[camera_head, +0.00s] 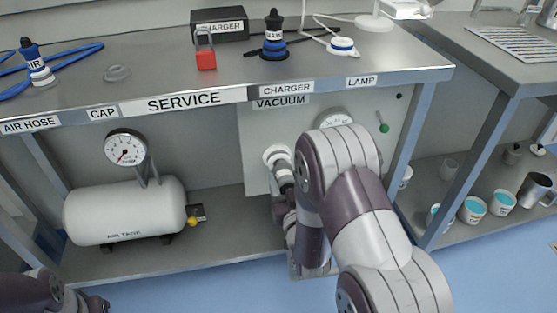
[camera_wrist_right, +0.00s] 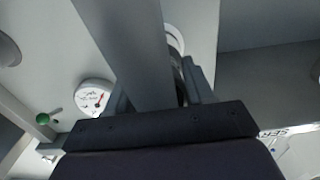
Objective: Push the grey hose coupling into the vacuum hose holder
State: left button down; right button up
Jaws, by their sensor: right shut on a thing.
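The vacuum hose holder (camera_head: 272,153) is a pale ring on the grey panel below the VACUUM label. The grey hose coupling (camera_head: 284,171) is directly in front of it, its end at or very near the ring; I cannot tell how deep it sits. My right gripper (camera_head: 286,188) is shut on the coupling, and my arm partly hides it. In the right wrist view, the holder's pale rim (camera_wrist_right: 175,40) and a dark part of the coupling (camera_wrist_right: 179,76) show between the fingers. My left gripper (camera_head: 92,303) is at the bottom left, mostly cut off.
The panel carries a dial (camera_head: 333,118) and a green-knobbed lever (camera_head: 384,127), right of the holder. An air tank (camera_head: 125,212) with a gauge (camera_head: 125,148) stands on the lower shelf to the left. A red padlock (camera_head: 205,58) and dark plug (camera_head: 274,38) stand on the bench top.

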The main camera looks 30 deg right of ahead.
pick_arm(q)
jog(key=shift+r, duration=0.1)
pick_arm(e)
jog(key=v, duration=0.6)
jog(key=shift+s, duration=0.4)
dwell(0.3)
